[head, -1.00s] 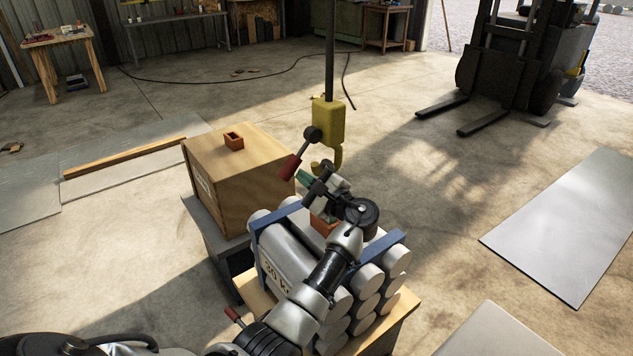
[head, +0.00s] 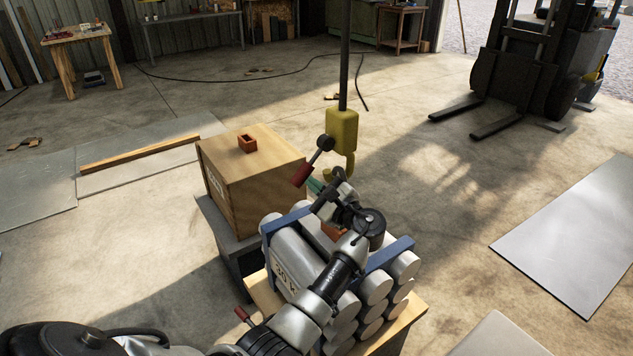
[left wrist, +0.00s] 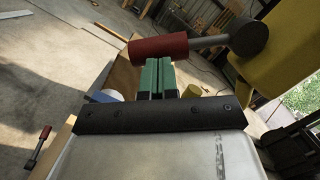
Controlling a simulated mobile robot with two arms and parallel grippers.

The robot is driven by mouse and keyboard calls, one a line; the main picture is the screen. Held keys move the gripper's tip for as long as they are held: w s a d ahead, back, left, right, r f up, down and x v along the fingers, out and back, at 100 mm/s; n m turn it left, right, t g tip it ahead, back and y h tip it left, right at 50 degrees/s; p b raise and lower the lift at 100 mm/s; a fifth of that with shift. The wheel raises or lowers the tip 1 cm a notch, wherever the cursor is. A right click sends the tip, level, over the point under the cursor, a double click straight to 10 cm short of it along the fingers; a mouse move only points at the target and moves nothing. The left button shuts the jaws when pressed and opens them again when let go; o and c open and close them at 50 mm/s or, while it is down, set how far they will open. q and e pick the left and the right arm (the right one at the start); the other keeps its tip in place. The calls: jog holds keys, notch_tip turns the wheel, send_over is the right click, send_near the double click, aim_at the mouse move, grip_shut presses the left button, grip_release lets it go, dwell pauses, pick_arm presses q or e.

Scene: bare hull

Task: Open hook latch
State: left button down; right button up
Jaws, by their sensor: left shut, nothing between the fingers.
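A yellow hook block (head: 342,128) hangs on a dark vertical rod, with its hook curving down below. A lever with a dark round pivot and a red handle (head: 302,175) slants down and left from the block's side. My left gripper (head: 315,187) is shut and empty, its green fingertips close to the red handle and partly hidden by the wrist. In the left wrist view the two green fingers (left wrist: 157,78) are together, just below the red handle (left wrist: 158,47) in the picture. The yellow block (left wrist: 283,50) is at the right there. Contact between fingers and handle is unclear.
Grey cylinders held by blue supports (head: 400,245) lie under my left arm on a wooden-topped stand. A wooden crate (head: 250,185) stands to their left, bearing a small orange block (head: 247,143). A forklift (head: 545,65) is back right.

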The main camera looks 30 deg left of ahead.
pick_arm(q)
jog(key=s+a+r+m+t+p, duration=0.3)
jog(key=r+m+p, duration=0.55)
jog(key=p, duration=0.85)
jog(key=b+v, duration=0.3)
jog(key=v, duration=0.9)
jog(key=shift+d+r+g+b, duration=0.2)
jog(key=shift+d+g+b, duration=0.1)
jog(key=shift+m, duration=0.25)
